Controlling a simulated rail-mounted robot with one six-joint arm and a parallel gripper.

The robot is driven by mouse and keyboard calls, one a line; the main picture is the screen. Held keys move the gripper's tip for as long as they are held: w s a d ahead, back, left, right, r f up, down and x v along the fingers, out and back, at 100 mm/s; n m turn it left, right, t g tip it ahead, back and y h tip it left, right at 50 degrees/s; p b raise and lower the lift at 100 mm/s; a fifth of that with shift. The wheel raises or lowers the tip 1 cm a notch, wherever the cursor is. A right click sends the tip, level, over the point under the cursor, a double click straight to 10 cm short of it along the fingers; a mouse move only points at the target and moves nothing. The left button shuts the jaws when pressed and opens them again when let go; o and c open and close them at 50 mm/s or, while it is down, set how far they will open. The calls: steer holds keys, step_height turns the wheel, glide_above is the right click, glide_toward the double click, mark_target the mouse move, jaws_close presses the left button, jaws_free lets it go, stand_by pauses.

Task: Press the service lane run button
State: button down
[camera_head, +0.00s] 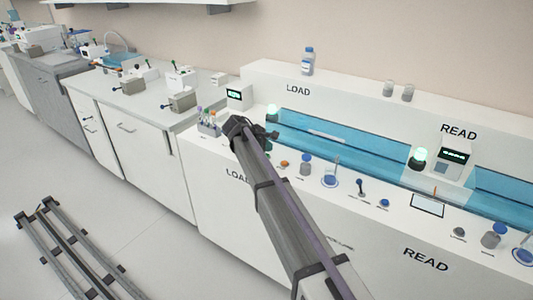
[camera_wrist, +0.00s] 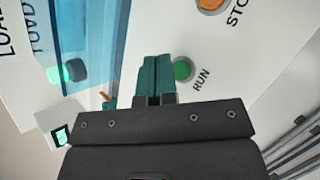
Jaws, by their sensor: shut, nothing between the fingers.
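A round green button (camera_wrist: 183,70) labelled RUN sits on the white panel in the wrist view. My gripper (camera_wrist: 155,62) has its teal fingers shut and empty. Its fingertips are just left of the green button in that picture. I cannot tell their height above the panel or whether they touch the button's edge. In the head view my gripper (camera_head: 262,132) is over the LOAD end of the white console. The green button is hidden there behind my arm. No label reading "service lane" is legible.
An orange STOP button (camera_wrist: 212,3) is near the green one. A blue channel (camera_head: 330,140) runs along the console. A tube rack (camera_head: 208,129) and a small display (camera_head: 238,97) stand left of my gripper. Blue-capped jars (camera_head: 305,165) stand to the right.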

step_height(320, 180, up, 5)
steer(key=p, duration=0.5)
steer(key=shift+r, duration=0.1)
stand_by(0.6)
